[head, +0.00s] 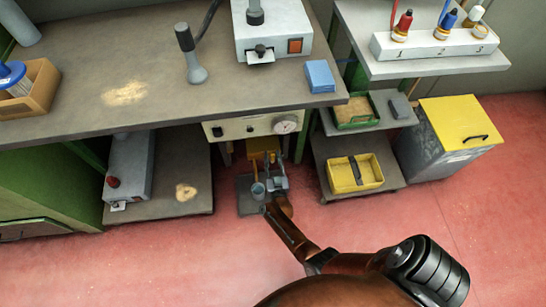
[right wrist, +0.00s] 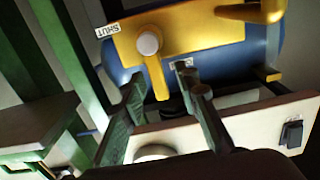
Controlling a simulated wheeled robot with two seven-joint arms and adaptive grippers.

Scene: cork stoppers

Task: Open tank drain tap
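In the right wrist view a yellow tap lever (right wrist: 157,76) with a round grey pivot sits on a yellow plate (right wrist: 205,32) on the blue tank (right wrist: 265,50). A label reading SHUT (right wrist: 107,30) is at the plate's left end. My right gripper (right wrist: 160,84) is open, one finger on each side of the lever's free end; I cannot tell whether either touches it. The tank is mostly hidden there. My left gripper is not in view.
A shelf with a yellow tray (head: 345,175) stands to the right. The red floor in front is clear.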

